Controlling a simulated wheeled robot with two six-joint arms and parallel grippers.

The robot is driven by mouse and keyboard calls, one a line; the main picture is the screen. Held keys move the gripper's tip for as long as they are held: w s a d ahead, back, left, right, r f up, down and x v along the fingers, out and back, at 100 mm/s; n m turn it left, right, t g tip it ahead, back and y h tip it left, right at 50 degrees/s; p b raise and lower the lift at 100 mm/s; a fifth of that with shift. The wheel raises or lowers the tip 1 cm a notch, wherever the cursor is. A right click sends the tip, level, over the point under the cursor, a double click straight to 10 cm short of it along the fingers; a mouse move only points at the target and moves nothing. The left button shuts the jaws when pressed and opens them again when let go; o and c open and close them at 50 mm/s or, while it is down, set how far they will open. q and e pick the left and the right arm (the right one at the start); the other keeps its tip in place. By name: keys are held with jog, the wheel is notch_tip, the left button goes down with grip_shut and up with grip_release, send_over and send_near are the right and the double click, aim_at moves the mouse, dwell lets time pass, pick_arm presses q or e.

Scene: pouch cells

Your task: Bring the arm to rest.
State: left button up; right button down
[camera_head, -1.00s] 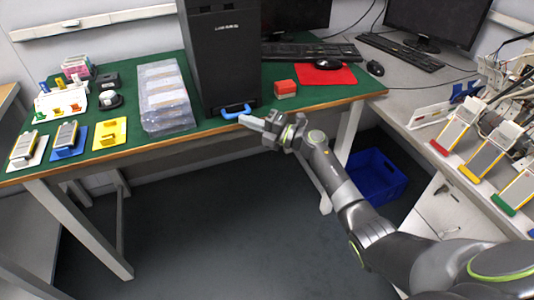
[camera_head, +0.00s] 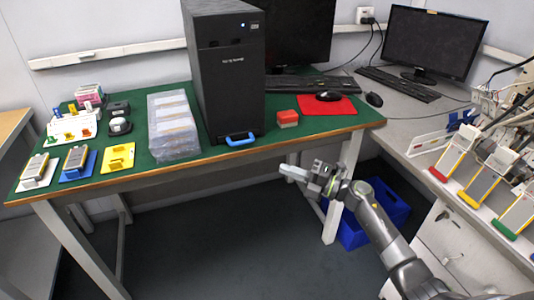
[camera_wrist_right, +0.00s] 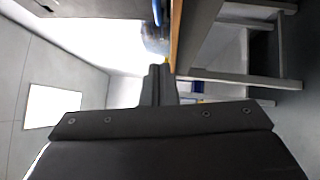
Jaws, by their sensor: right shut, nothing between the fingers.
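My right gripper (camera_head: 294,172) is in the head view, in front of the green table's front edge and a little below the tabletop. Its fingers are shut with nothing between them, and it touches nothing that I can see. In the right wrist view the closed fingers (camera_wrist_right: 158,85) point up the picture beside the table's edge. My right arm comes in from the lower right of the head view. My left gripper does not show in either view.
A blue crate (camera_head: 385,212) stands on the floor behind my arm. Floor in front is clear.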

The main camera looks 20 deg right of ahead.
jog(key=s+d+f+m+t+h, duration=0.25)
jog(key=d+f+m+h, duration=0.3)
jog(key=f+m, duration=0.4)
jog(key=s+d+f+m+t+h, duration=0.1)
jog(key=s+d+f+m+h, duration=0.25)
jog(key=f+m+h, duration=0.55)
jog(key=s+d+f+m+g+h, duration=0.25)
jog(key=s+f+m+g, duration=0.25)
jog(key=s+f, duration=0.9)
jog(key=s+a+f+m+g, duration=0.25)
jog(key=s+f, duration=0.25)
jog(key=s, duration=0.4)
jog(key=s+a+f+m+g+y, duration=0.1)
jog(key=s+a+f+m+g, duration=0.1)
jog(key=s+f+g, duration=0.5)
jog(key=s+a+f+m+g, duration=0.1)
jog(key=s+a+f+m, duration=0.2)
jog(key=s, duration=0.8)
pick_arm(q)
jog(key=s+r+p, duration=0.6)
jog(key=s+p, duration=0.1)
jog(key=p, duration=0.7)
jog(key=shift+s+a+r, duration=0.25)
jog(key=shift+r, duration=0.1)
pick_arm(e)
jog(key=s+d+r+n, duration=0.1)
jog(key=s+r, duration=0.5)
jog(key=shift+s, duration=0.25)
jog(key=shift+d, duration=0.1)
